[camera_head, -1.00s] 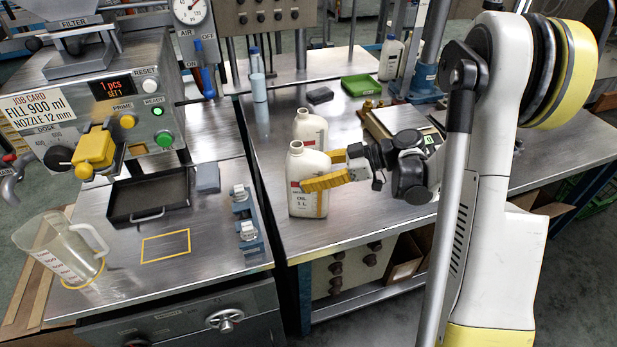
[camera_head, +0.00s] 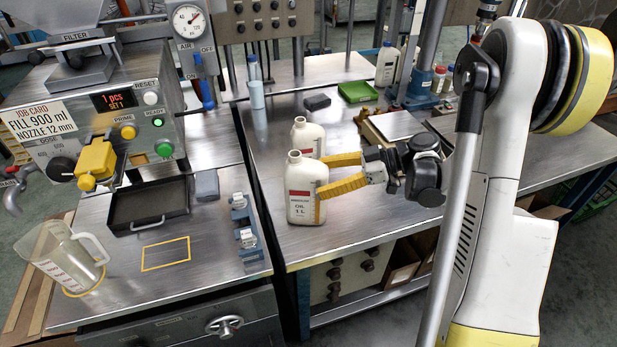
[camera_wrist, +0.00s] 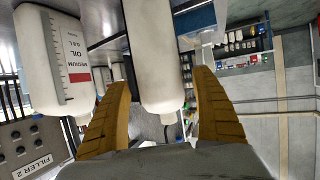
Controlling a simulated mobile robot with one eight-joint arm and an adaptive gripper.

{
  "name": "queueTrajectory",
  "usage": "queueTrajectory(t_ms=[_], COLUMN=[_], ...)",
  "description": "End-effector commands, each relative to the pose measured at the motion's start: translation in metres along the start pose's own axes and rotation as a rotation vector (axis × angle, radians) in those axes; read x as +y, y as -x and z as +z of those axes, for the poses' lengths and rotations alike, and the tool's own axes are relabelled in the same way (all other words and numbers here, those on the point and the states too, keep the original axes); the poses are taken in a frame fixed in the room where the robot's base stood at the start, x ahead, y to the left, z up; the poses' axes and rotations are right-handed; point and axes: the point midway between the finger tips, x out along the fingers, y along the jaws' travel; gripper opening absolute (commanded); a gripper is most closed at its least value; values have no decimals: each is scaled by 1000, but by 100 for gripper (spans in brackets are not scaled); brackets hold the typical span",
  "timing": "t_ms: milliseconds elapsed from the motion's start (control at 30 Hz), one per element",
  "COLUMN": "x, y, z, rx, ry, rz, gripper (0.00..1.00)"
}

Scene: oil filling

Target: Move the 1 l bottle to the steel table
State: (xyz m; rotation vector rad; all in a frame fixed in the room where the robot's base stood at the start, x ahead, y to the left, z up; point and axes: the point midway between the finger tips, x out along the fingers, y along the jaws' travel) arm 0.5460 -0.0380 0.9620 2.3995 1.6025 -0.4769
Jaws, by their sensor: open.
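The white 1 l oil bottle (camera_head: 302,203) stands upright near the front left of the right-hand metal table (camera_head: 345,232). Its label reads OIL 1 L. My gripper (camera_head: 325,172) is open, with its yellow fingers at the right side of this bottle. The near finger overlaps the bottle's right edge; the far finger is partly behind it. In the upside-down wrist view, the bottle (camera_wrist: 158,60) appears between the spread fingers (camera_wrist: 160,105), with visible room beside it. A second white bottle (camera_head: 308,140) stands just behind; its label shows in the wrist view (camera_wrist: 55,60).
The left steel table (camera_head: 215,255) holds the filling machine (camera_head: 95,110), a black tray (camera_head: 148,205), a yellow-outlined square (camera_head: 166,253) and a clear jug (camera_head: 70,258). A green tray (camera_head: 358,91) and a flat scale-like plate (camera_head: 398,126) lie behind my gripper.

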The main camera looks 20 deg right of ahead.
Motion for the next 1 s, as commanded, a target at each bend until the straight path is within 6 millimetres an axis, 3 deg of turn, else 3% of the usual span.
queueTrajectory(t_ms=[33, 200, 400, 533, 667, 800, 1000], x=[1, 0, 0, -4, -20, -52, -108], y=[15, 50, 72, 68, 50, 35, 36], z=[-3, -2, -2, -13, -40, -66, -85], rx=[0, 0, -2, -48, -181, -364, -547], ry=[-2, -2, -2, -64, -230, -439, -641], rz=[4, 2, 1, 3, 38, 148, 397], gripper=[76, 76, 76, 76, 76, 76, 76])
